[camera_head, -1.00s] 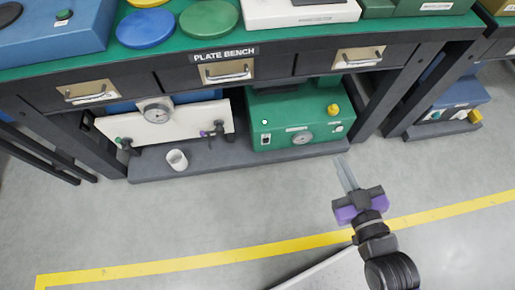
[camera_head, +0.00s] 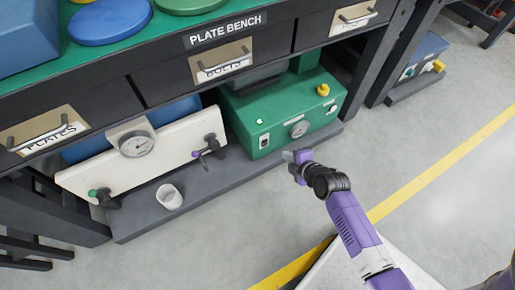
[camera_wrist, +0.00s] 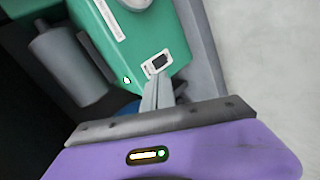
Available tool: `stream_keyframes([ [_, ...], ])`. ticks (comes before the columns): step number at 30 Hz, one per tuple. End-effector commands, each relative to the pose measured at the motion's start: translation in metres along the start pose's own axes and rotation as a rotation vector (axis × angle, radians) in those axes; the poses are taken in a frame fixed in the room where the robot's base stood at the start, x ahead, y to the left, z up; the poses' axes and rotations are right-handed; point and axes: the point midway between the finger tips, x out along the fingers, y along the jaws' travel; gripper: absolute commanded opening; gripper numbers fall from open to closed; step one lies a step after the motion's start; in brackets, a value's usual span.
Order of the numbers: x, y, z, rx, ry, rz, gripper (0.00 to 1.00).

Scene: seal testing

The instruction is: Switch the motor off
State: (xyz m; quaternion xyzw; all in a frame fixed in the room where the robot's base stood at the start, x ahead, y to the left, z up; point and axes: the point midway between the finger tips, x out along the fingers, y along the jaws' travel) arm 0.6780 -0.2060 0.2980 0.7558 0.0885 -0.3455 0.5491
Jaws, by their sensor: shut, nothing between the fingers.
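The green motor unit (camera_head: 287,112) sits on the low grey shelf under the bench. My gripper (camera_head: 290,157) is just in front of the unit, low and to the right of the switch. In the wrist view the shut, empty fingers (camera_wrist: 156,88) point at the switch (camera_wrist: 158,63), with tips close to its lower edge. I cannot tell whether they touch it. The lit lamp (camera_wrist: 127,80) is left of the fingers.
A white panel with a gauge and valves (camera_head: 150,155) stands left of the unit, with a white cup (camera_head: 169,196) before it. Drawers with handles (camera_head: 224,65) overhang the shelf. The floor in front is open.

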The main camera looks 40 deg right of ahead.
Motion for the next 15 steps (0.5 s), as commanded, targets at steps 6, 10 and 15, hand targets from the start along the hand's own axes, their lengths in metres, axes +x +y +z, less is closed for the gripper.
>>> stream_keyframes([
  [6, 0.0000, -0.0167, -0.0035, -0.182, 0.022, -0.054, 0.00],
  [10, -0.0002, -0.0175, -0.0038, -0.224, 0.024, -0.056, 0.00],
  [15, -0.0002, -0.0174, -0.0038, -0.230, 0.024, -0.055, 0.00],
])
